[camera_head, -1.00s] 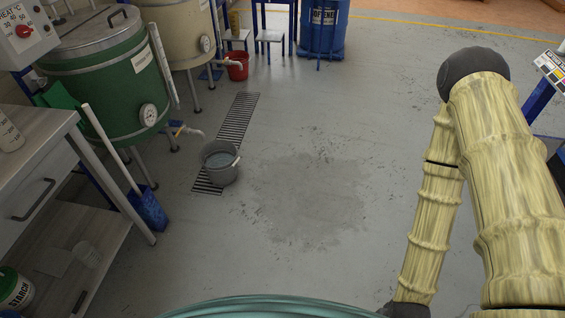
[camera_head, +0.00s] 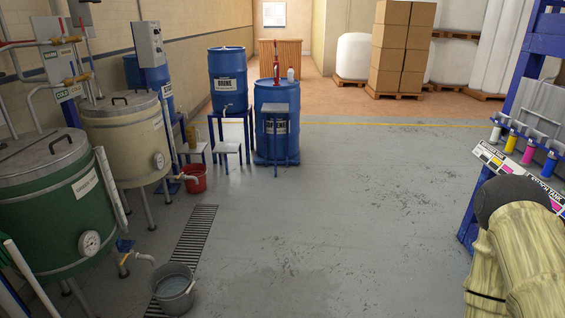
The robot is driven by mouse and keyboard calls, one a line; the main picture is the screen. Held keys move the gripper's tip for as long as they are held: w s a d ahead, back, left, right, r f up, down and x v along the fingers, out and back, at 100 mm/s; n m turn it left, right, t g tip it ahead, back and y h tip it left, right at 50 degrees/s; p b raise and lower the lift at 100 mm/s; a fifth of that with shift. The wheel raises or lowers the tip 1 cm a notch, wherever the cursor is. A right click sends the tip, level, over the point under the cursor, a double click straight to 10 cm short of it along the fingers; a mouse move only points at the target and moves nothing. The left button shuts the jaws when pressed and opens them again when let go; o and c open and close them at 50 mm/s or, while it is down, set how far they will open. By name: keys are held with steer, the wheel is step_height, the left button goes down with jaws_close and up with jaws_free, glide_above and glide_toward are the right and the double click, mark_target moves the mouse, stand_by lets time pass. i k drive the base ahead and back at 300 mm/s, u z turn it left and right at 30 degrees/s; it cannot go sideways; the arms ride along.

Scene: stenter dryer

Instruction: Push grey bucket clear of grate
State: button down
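The grey bucket (camera_head: 174,291) stands upright at the lower left of the head view, with pale liquid in it. It stands on the near end of the long dark floor grate (camera_head: 197,237), covering part of the slats. The tap of the green tank (camera_head: 45,205) is just up and left of the bucket. My arm shows at the lower right, well apart from the bucket. My gripper is outside the picture.
Blue drums (camera_head: 275,110) stand at the back. A rack (camera_head: 520,120) stands at the right. The middle floor is open, with dark stains.

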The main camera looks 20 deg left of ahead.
mark_target(171, 280)
steer(key=z, duration=0.05)
steer(key=i, duration=1.7)
steer(key=u, duration=0.6)
steer(key=i, duration=1.4)
steer(key=u, duration=1.75)
steer(key=i, duration=0.8)
steer(key=u, duration=0.65)
